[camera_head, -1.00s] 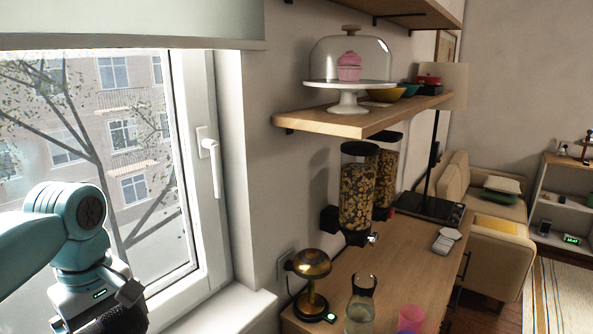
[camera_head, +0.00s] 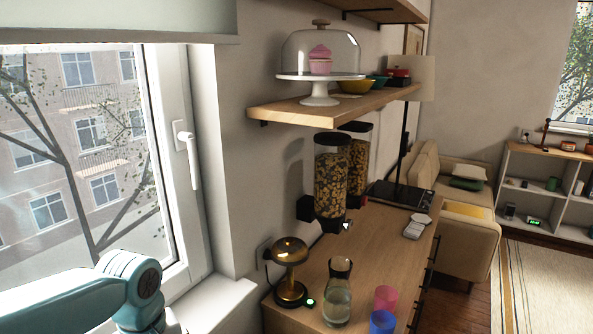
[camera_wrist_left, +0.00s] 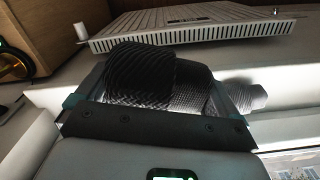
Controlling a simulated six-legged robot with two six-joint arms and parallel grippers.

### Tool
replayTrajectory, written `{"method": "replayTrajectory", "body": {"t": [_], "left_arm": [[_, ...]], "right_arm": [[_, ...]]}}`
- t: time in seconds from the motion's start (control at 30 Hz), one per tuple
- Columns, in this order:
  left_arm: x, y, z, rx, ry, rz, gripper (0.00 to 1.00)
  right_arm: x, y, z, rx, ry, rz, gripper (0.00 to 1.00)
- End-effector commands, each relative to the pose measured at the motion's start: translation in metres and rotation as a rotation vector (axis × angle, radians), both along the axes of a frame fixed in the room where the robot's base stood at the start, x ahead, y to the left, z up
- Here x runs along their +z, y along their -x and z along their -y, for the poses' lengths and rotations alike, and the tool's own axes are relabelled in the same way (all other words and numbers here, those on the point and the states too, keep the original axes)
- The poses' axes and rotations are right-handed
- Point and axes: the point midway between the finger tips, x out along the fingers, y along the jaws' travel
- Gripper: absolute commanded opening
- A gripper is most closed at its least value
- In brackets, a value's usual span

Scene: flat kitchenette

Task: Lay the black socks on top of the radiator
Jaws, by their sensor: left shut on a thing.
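The black socks (camera_wrist_left: 140,75) show in the left wrist view as a dark, ribbed, folded bundle. My left gripper (camera_wrist_left: 157,92) is shut on them, with a finger at each side of the bundle. The white radiator (camera_wrist_left: 190,34), with a slotted grille, lies beyond the socks at the top of that view. My right gripper is in neither view.
A window with a white handle (camera_head: 188,150) and a sill (camera_head: 212,300) is at the left. The wooden counter (camera_head: 385,250) holds a brass lamp (camera_head: 290,270), a glass carafe (camera_head: 338,300), two cups (camera_head: 384,310) and cereal dispensers (camera_head: 333,180). A shelf (camera_head: 340,105) juts out above.

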Motion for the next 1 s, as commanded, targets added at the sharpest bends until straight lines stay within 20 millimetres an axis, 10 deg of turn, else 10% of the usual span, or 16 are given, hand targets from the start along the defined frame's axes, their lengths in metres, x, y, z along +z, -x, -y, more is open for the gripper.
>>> {"method": "replayTrajectory", "body": {"t": [0.3,1.0], "left_arm": [[-0.105,-0.017,0.058,-0.605,0.001,-0.004,0.65],[-0.11,-0.032,0.063,-0.789,-0.001,-0.001,0.65]], "right_arm": [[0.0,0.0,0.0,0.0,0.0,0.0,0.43],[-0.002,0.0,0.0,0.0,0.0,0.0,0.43]]}}
